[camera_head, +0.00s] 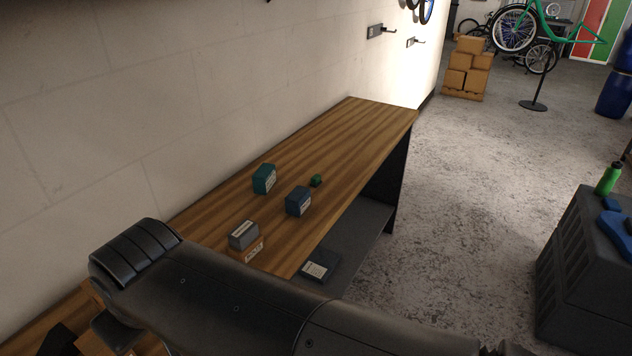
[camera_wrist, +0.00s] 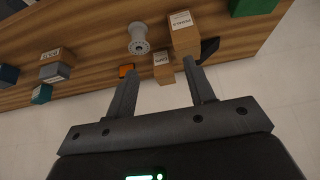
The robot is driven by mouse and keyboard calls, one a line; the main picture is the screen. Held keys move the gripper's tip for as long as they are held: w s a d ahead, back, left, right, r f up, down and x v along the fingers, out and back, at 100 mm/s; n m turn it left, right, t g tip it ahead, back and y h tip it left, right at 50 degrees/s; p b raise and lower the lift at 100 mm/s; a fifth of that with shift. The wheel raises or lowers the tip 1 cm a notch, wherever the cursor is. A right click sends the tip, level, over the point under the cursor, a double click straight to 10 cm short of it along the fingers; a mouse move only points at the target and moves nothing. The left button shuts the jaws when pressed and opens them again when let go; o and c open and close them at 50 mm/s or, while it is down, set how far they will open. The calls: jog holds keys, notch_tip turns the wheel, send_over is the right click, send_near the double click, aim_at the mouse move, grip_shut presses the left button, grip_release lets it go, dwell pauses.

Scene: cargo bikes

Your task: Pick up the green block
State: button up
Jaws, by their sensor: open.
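The green block (camera_head: 316,181) is a small cube on the wooden workbench (camera_head: 352,125) in the head view. It sits just right of and behind a dark blue box (camera_head: 298,201).
A teal box (camera_head: 264,178) and a grey box (camera_head: 243,235) stand near the block. Under my gripper are a white spool (camera_wrist: 138,38), an orange block (camera_wrist: 127,70) and cardboard boxes (camera_wrist: 185,35). The wall borders the bench's left; its far end is clear.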

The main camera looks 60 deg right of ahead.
jog(key=w+d+r+m+g+h, duration=0.1)
jog(key=w+d+m, duration=0.2)
jog(key=w+d, duration=0.45)
jog(key=w+d+r+m+h, duration=0.15)
jog(key=w+d+m, duration=0.25)
jog(key=d, duration=0.6)
jog(key=w+d+r+m+g, duration=0.1)
jog(key=w+d+r+m, duration=0.15)
jog(key=w+d, duration=0.5)
jog(key=m+g+h, duration=0.2)
jog(key=m+g, duration=0.2)
jog(key=m, duration=0.5)
send_near(314, 177)
jog(key=x, duration=1)
jog(key=shift+s, duration=0.1)
jog(key=c, duration=1.1)
jog(key=shift+o, duration=0.2)
